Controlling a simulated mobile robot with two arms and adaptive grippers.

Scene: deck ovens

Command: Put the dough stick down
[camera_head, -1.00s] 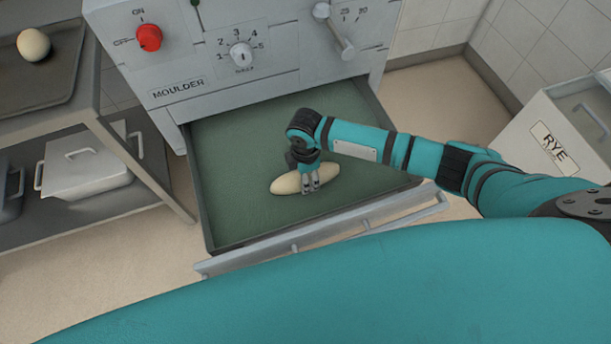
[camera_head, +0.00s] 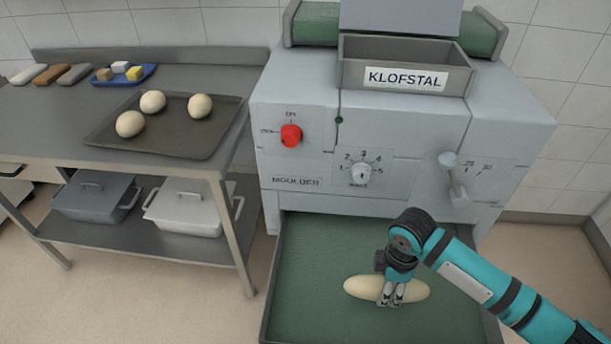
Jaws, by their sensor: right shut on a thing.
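The dough stick (camera_head: 359,288) is a pale, tapered loaf shape lying across the picture. My right gripper (camera_head: 390,298) comes down on it from above and is shut on its middle. Both are over the green tray (camera_head: 310,260) at the foot of the moulder (camera_head: 400,125). I cannot tell whether the dough touches the tray surface. My left gripper is not in view.
A steel table (camera_head: 50,120) at the left bears a dark baking tray (camera_head: 175,143) with three dough balls and a blue tray (camera_head: 148,75) with small blocks. Lidded pans (camera_head: 185,208) sit on its lower shelf. The green tray has free room left of the dough.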

